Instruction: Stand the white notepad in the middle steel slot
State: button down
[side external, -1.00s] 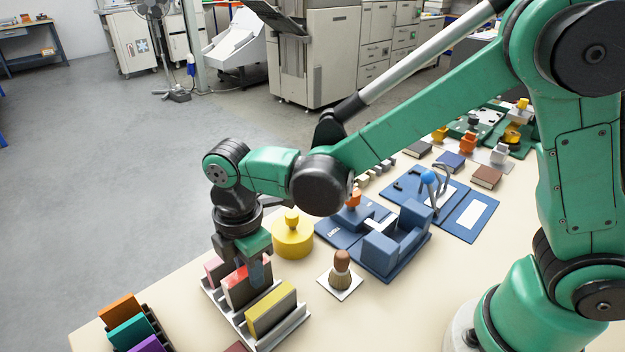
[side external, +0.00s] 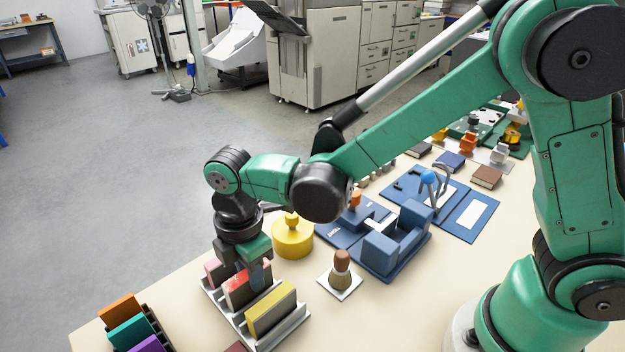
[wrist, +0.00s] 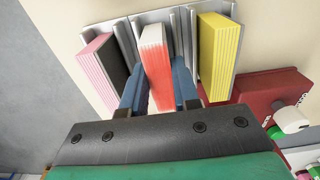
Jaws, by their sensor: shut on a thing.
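The steel rack (side external: 235,318) stands on the table with slots in a row. A pink pad (wrist: 97,65) fills one outer slot and a yellow pad (wrist: 217,50) the other. No plain white notepad shows.
A yellow weight with a knob (side external: 292,238) stands close behind my gripper. A holder with orange, teal and purple pads (side external: 130,330) stands front left.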

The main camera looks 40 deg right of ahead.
jog(key=shift+f, duration=0.2)
jog(key=c, duration=0.9)
grip_release()
notch_tip(320, 180, up, 11)
jog(key=shift+f, duration=0.1)
jog(key=s+d+m+t, duration=0.1)
jog(key=d+m+t, duration=0.1)
jog(key=d+m, duration=0.3)
jog(key=s+d+m+t, duration=0.2)
jog(key=d+m, duration=0.3)
jog(key=m, duration=0.2)
jog(key=s+d+f+m+t, duration=0.1)
jog(key=d+m+t, duration=0.2)
jog(key=d+m, duration=0.3)
jog(key=shift+s, duration=0.3)
